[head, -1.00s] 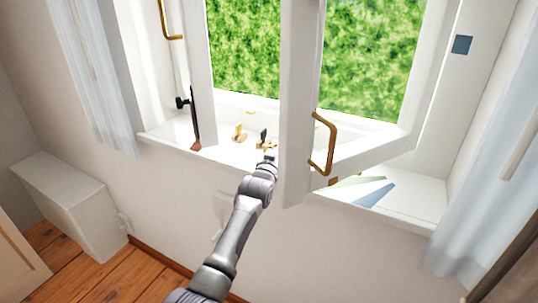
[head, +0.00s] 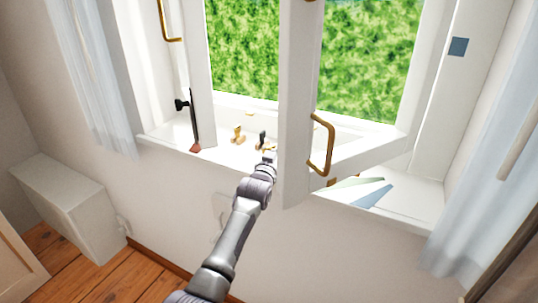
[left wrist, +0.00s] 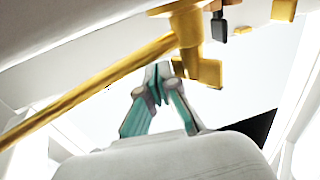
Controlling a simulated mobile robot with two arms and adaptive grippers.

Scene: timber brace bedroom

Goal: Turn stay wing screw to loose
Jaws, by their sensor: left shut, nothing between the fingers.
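In the left wrist view a brass wing screw (left wrist: 187,30) stands at the end of a long brass stay bar (left wrist: 90,88), with a flat brass wing (left wrist: 207,72) at its lower right. My left gripper (left wrist: 160,72) is shut and empty, its teal fingers together, with the tips close beside the screw. I cannot tell whether they touch it. In the head view my left gripper (head: 269,157) is at the front of the window sill, beside the open sash. It partly hides small brass parts (head: 262,148) there. My right gripper is not in view.
The open white sash (head: 299,110) with a brass handle (head: 322,145) stands just right of my gripper.

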